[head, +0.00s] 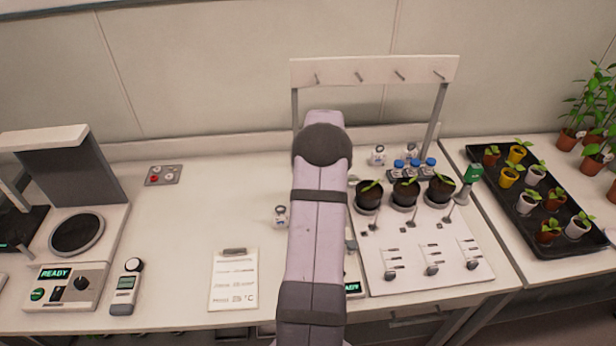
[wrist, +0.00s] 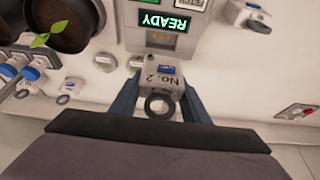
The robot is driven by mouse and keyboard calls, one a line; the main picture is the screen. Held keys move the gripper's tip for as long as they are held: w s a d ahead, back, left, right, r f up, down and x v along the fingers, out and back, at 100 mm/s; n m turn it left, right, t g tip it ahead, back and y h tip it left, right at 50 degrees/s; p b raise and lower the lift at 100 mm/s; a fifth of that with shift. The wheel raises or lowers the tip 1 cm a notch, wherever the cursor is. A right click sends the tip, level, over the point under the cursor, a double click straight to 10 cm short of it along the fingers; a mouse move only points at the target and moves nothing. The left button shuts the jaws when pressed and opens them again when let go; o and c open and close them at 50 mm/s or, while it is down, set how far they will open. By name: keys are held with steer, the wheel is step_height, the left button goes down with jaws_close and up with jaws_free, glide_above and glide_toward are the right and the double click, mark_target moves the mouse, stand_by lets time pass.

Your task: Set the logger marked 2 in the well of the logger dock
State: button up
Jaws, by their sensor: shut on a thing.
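In the wrist view, the logger marked 2 (wrist: 161,77), a small white block with a dark ring, is between the two fingers of my gripper (wrist: 159,88), which is shut on it. Its "No. 2" label faces the camera and reads upside down. Right beyond it is the logger dock (wrist: 190,44) with a lit green READY screen. The logger overlaps the dock's near side, and I cannot tell whether they touch. The well is not clearly seen. In the head view my arm hides the gripper, the held logger and most of the dock; only a bit of its screen (head: 353,288) shows.
Another logger (head: 280,215) stands left of my arm; one more (head: 378,154) stands behind the dark pots (head: 369,195). A white panel with levers (head: 400,275) lies right of the arm. A hook rack (head: 375,70) stands behind.

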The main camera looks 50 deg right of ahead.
steer(key=shift+d, duration=0.35)
steer(key=shift+f, duration=0.2)
steer(key=shift+f+b, duration=1.7)
steer(key=shift+f, duration=1)
steer(key=shift+f+b, duration=0.35)
steer(key=shift+b, duration=0.1)
steer(key=shift+f+b, duration=0.3)
steer(key=shift+f, duration=0.1)
steer(key=o, duration=1.2)
steer(key=shift+c, duration=0.2)
